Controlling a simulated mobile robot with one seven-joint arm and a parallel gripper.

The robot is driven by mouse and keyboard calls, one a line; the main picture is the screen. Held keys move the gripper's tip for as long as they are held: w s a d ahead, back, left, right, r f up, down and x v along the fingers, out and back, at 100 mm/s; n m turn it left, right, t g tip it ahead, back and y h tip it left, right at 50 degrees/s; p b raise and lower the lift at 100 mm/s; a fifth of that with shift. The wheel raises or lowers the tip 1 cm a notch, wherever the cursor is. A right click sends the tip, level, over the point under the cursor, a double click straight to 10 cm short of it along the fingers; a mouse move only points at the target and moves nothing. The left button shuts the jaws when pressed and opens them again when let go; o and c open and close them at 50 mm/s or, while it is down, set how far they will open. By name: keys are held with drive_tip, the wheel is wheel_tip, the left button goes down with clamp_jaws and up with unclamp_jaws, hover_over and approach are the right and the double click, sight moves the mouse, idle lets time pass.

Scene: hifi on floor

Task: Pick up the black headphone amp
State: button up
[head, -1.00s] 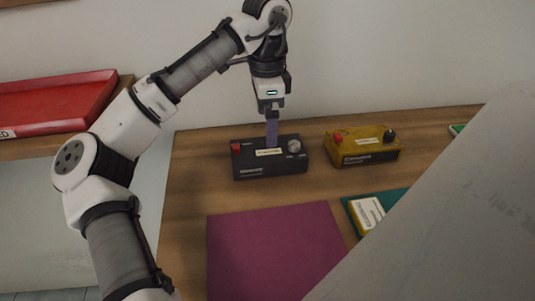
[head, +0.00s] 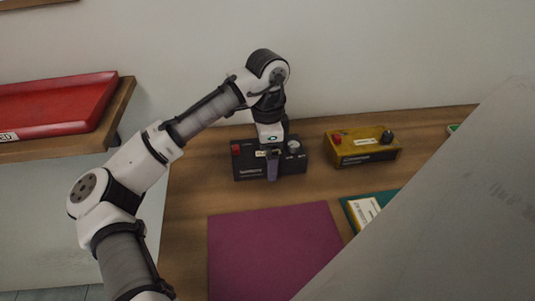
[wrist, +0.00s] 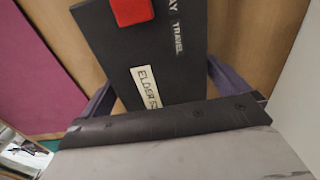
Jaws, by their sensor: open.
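The black headphone amp (head: 248,166) sits on the wooden table near the wall, with a red button, a pale label and a silver knob on top. It also fills the middle of the wrist view (wrist: 165,60), with its red button and label showing. My gripper (head: 272,170) is down at the amp, pointing downward, with one purple finger in front of the amp's front face. In the wrist view my open gripper (wrist: 165,92) has a purple finger on each side of the amp. I cannot tell whether either finger touches it.
A yellow box (head: 362,148) with a red button and dark knob stands to the right. A magenta mat (head: 275,250) lies in front. A teal item with a white label (head: 362,210) is at right. A red tray (head: 60,108) sits on a shelf at left.

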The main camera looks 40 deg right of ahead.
drive_tip(key=c, duration=1.3)
drive_tip(key=shift+c, duration=1.1)
drive_tip(key=shift+r, duration=0.2)
